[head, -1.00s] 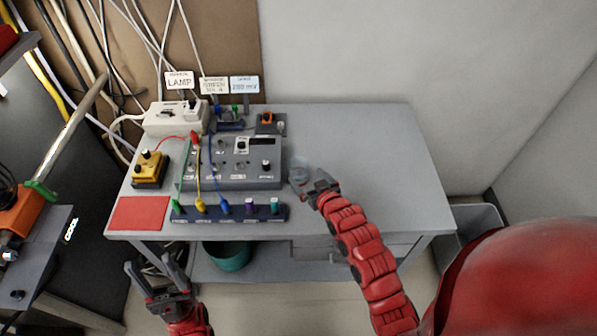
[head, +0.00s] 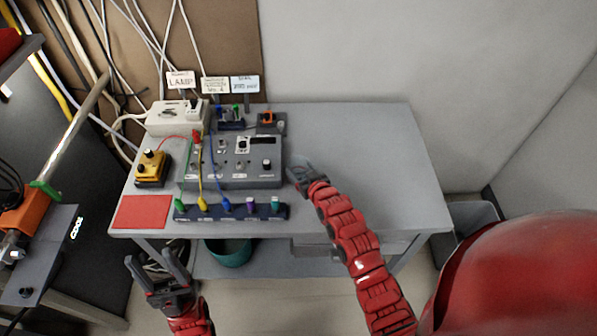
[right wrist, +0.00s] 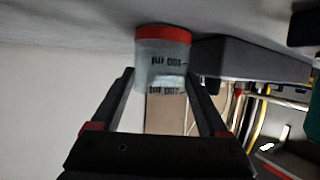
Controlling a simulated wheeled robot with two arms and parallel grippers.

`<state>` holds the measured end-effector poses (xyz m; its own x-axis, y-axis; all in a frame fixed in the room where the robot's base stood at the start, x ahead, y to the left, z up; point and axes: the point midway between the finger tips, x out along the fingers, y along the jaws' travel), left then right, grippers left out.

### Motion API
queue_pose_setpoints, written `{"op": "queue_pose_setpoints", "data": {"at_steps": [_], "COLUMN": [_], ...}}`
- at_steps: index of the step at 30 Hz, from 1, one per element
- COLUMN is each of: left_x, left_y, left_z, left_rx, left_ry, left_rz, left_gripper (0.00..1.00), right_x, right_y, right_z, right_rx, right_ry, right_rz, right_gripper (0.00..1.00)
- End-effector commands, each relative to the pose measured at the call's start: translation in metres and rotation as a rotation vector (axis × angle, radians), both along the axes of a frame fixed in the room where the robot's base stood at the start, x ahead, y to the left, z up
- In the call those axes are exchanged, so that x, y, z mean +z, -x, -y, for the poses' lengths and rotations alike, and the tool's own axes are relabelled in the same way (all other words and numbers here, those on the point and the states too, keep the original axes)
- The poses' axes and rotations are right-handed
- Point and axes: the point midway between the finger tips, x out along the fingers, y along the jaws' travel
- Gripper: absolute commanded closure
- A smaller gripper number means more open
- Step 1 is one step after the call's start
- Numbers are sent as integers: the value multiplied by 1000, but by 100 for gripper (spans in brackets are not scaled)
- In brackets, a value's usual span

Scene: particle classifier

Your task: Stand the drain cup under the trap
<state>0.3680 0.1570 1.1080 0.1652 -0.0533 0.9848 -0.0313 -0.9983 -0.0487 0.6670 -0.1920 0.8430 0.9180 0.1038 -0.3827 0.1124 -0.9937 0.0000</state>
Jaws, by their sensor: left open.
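The drain cup (right wrist: 162,60) is a small clear cup with a red band and black "100 ml" marks, upside down in the right wrist view. It stands between the two fingers of my right gripper (right wrist: 160,82), which meet its sides. In the head view the cup (head: 299,163) is a faint clear shape just right of the grey control box, partly covered by my right gripper (head: 303,174). I cannot tell whether its base touches the table. I cannot make out the trap for sure. My left gripper (head: 153,268) is open and empty in front of the table.
The grey control box (head: 240,165) stands left of the cup, with a dark socket strip (head: 230,212) before it. A black unit with an orange knob (head: 268,122) is behind. The right half of the table (head: 370,150) is clear. A red mat (head: 143,212) lies front left.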

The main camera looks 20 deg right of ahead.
Motion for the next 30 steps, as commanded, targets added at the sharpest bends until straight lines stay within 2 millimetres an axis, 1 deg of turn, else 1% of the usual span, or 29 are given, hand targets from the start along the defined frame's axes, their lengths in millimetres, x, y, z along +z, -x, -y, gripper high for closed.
{"op": "queue_pose_setpoints", "data": {"at_steps": [1, 5, 6, 7, 8, 9, 16, 20, 23, 27, 28, 30], "left_x": [0, 0, 0, 0, 0, 0, -1, -4, -8, -19, -21, -24], "left_y": [0, 0, 0, 0, 0, 0, 0, 0, 0, 0, 0, 0], "left_z": [0, 0, 0, 0, 0, 0, 0, 0, 0, 0, 0, 0], "left_rx": [0, 0, 0, 0, 0, 0, 0, 0, 0, 0, 0, 0], "left_ry": [0, 0, 0, 0, 0, 0, 0, 0, 0, 0, 0, 0], "left_rz": [0, 0, 0, 0, 0, 0, 0, 0, 0, 0, 0, 0], "left_gripper": [43, 43, 43, 43, 43, 43, 43, 43, 43, 43, 43, 43], "right_x": [0, 0, 0, 0, 0, 0, 1, 5, 12, 32, 35, 34], "right_y": [0, 0, 0, 0, 0, 0, 0, 0, 0, -1, 1, 18], "right_z": [0, 0, 0, 0, 0, 0, 0, 0, 0, 1, 1, -4], "right_rx": [0, 0, 0, 0, 0, 0, 0, 1, 0, -1, -1, 1], "right_ry": [0, 0, 0, 0, 0, 0, 0, 0, 0, -1, 1, -1], "right_rz": [0, 0, 0, 0, 0, 0, 1, 1, 3, 8, 5, 3], "right_gripper": [40, 63, 70, 76, 78, 88, 88, 88, 88, 88, 88, 88]}}
